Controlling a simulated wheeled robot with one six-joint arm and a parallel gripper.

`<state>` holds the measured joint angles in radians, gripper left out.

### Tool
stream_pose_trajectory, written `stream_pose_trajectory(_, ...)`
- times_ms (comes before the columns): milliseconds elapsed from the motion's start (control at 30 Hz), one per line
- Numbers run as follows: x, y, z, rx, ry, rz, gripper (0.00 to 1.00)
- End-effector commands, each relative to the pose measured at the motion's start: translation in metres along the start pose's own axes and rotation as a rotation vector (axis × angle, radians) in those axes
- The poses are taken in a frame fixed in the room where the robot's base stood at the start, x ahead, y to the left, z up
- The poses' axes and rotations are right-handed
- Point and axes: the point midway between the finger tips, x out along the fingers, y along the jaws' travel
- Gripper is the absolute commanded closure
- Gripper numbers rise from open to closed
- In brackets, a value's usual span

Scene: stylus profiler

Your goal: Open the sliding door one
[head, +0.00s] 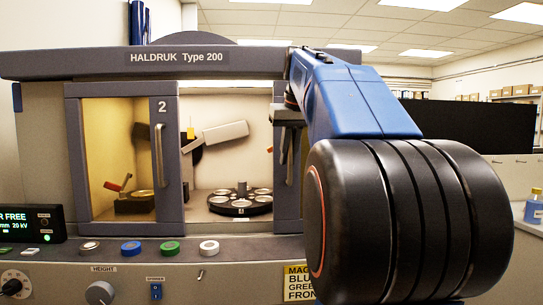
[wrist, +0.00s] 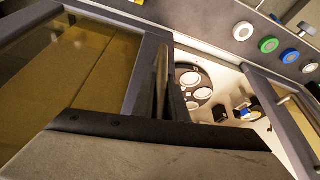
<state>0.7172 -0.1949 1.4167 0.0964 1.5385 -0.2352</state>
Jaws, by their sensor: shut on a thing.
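The machine marked HALDRUK Type 200 has two framed, glazed doors. Sliding door one (head: 288,205) is on the right in the head view, mostly hidden behind my arm. In the wrist view its frame and amber pane (wrist: 70,75) fill the left. The gripper's fingers also show in the wrist view (wrist: 163,85). A gap between the doors shows the chamber inside.
Door 2 (head: 125,160) with its handle (head: 159,155) covers the left side. A round sample carousel (head: 240,203) stands inside the gap. Coloured rings, including a green one (head: 171,247), lie on the ledge below. A bottle (head: 534,208) stands far right.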

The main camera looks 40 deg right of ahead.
Motion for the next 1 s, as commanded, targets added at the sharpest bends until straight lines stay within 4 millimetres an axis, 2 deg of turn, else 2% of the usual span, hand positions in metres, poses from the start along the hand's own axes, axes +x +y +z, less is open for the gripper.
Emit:
stream_pose_trajectory(100, -0.001, 0.013, 0.002, 0.002, 0.0, 0.001, 1.0)
stream_pose_trajectory(300, -0.002, 0.023, 0.004, 0.0, 0.0, 0.0, 1.0)
stream_pose_trajectory(733, -0.002, 0.025, 0.004, 0.0, 0.0, 0.0, 1.0)
stream_pose_trajectory(767, -0.002, 0.025, 0.004, 0.0, 0.0, 0.0, 0.85)
stream_pose_trajectory(800, -0.002, 0.025, 0.004, 0.0, 0.0, 0.0, 0.8)
stream_pose_trajectory(1000, -0.002, 0.025, 0.004, 0.0, 0.0, 0.0, 0.8)
